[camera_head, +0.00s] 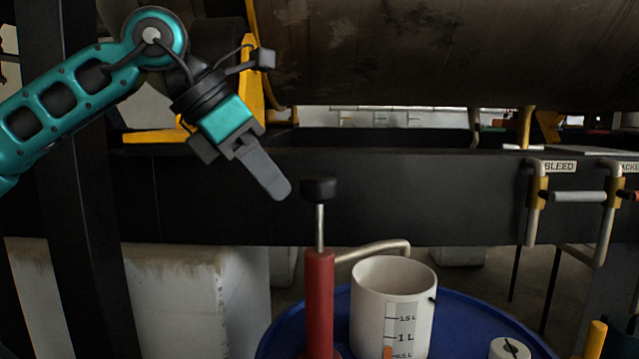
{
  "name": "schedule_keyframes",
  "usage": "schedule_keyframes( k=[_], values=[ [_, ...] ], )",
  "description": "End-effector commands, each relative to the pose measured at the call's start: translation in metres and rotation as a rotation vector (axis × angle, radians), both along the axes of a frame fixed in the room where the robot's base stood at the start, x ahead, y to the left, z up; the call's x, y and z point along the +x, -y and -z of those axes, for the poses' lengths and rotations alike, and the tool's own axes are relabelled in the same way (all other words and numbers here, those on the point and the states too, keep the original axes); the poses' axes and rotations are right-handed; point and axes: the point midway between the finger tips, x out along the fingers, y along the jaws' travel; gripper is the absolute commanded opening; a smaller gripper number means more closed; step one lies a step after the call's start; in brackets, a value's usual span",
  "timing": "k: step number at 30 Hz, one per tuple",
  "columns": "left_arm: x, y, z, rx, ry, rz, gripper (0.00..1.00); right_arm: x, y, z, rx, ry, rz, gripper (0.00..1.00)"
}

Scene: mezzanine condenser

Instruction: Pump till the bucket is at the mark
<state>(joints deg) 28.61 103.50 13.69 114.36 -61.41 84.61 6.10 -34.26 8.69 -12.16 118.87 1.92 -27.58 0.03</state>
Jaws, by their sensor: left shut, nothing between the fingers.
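A red hand pump (320,295) stands upright on a blue drum lid, its black knob (319,189) raised on a bare steel rod. A curved spout (376,250) runs from the pump to the rim of the white bucket (372,305). The bucket has a scale strip marked 1.5 L, 1 L and a lower line, with an orange patch low on it. The water level inside is hidden. My left gripper (277,186) is shut and empty, just left of the knob, apart from it, its fingers pointing down and right. My right gripper is not in view.
The blue drum lid (459,322) carries a small white cylinder (509,348) at right. A yellow post (595,340) stands at lower right. Pipes and a valve below a BLEED label (560,167) are at right. A dark beam (420,195) crosses behind, under a large tank (450,50).

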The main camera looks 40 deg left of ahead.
Motion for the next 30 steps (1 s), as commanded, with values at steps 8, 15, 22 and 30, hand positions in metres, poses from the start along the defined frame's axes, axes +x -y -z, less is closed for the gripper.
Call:
schedule_keyframes(
  k=[8,15,22,30],
  values=[
    [-0.036,-0.017,-0.055,0.000,0.003,-0.003,0.00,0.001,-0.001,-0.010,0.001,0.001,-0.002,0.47],
    [-0.055,-0.026,-0.081,0.002,0.000,-0.001,0.00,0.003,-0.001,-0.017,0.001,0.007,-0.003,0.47],
    [-0.059,-0.028,-0.086,0.001,-0.002,0.001,0.00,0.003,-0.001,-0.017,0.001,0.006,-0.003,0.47],
    [-0.059,-0.028,-0.085,0.001,-0.002,0.001,0.00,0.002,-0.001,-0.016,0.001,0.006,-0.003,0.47]
  ],
)
